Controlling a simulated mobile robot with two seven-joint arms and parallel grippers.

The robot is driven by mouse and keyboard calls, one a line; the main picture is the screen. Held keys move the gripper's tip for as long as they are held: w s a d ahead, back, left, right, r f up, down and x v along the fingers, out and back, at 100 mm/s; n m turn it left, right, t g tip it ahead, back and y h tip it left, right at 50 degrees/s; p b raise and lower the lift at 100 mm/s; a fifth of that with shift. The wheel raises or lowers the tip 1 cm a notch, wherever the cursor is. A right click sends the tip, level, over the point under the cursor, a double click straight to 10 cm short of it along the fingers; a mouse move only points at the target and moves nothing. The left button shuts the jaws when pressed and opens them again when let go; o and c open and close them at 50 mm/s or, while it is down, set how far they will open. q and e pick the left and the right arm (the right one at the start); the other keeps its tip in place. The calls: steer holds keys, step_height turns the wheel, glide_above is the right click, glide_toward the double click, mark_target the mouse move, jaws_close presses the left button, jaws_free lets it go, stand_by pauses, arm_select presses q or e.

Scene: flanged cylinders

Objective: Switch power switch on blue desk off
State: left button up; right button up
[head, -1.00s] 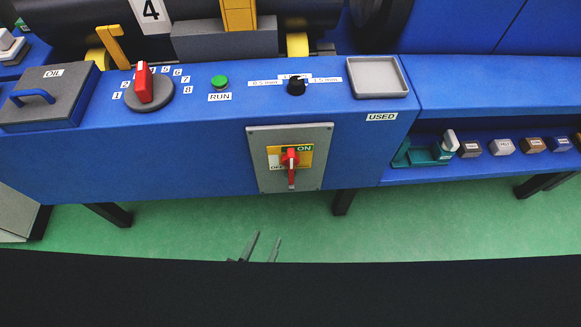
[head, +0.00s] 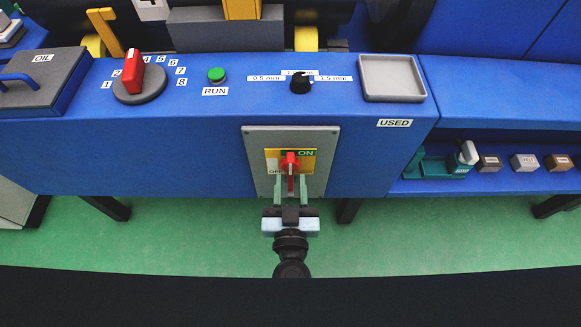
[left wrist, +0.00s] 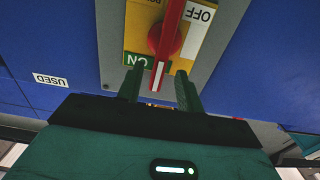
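The power switch (head: 290,163) is a red rotary handle on a yellow plate marked ON and OFF, set on a grey panel (head: 320,135) on the front of the blue desk. Its handle stands roughly upright in the head view. The handle also shows in the left wrist view (left wrist: 165,38), upside down, with its white-marked end by the ON label. My left gripper (head: 291,182) is open, pointing at the switch from the front. Its fingers (left wrist: 158,80) show on either side of the handle's line, with gaps; contact is not visible. My right gripper is not in view.
The blue desk top carries a red selector knob (head: 130,74), a green RUN button (head: 217,75), a black dial (head: 300,84) and a grey tray (head: 392,78). A grey OIL lid (head: 45,68) is at left. A lower shelf with small blocks (head: 524,163) is at right.

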mark_target(290, 173)
arm_select(q)
steer(key=shift+w, duration=2.15)
steer(key=c, duration=0.7)
steer(key=shift+s+f, duration=0.1)
jaws_close()
